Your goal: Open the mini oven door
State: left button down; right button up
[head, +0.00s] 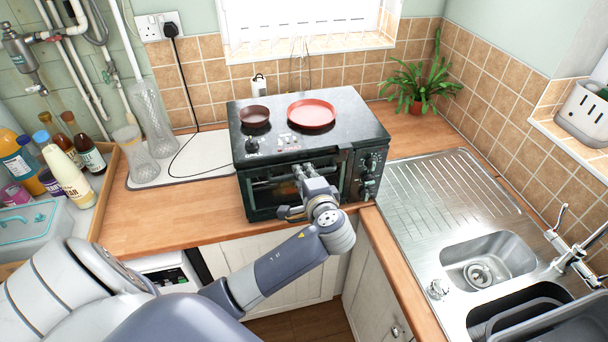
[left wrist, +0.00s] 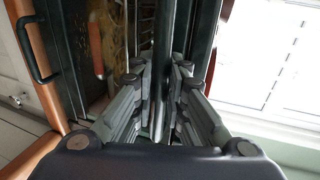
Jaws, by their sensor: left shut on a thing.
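The mini oven (head: 318,125) is a black box on the wooden counter, with its glass front (head: 268,190) facing me and knobs on the right side of the front. The door looks shut or nearly so; I cannot tell if there is a small gap. My left gripper (head: 300,171) is at the upper part of the oven front. In the left wrist view its fingers (left wrist: 160,78) are shut on the door handle (left wrist: 164,40), a long metal bar that runs between them. My arm hides part of the oven front. My right gripper is in neither view.
A brown pot (head: 254,116) and a red pan (head: 312,113) sit on the oven top. A plant (head: 417,80) stands behind right. The steel sink (head: 470,225) is at right, bottles (head: 68,178) at left. Bare counter (head: 165,222) lies left of the oven.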

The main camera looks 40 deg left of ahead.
pick_arm(q)
jog(key=s+d+f, duration=0.4)
jog(key=s+d, duration=0.1)
jog(key=d, duration=0.1)
jog(key=shift+s+d+b, duration=0.15)
jog(key=shift+b, duration=0.2)
dwell(0.7)
jog(key=c, duration=1)
grip_release()
jog(key=shift+s+d+r, duration=0.1)
jog(key=shift+s+d, duration=0.05)
jog(key=shift+c, duration=0.2)
jog(key=shift+o, duration=0.4)
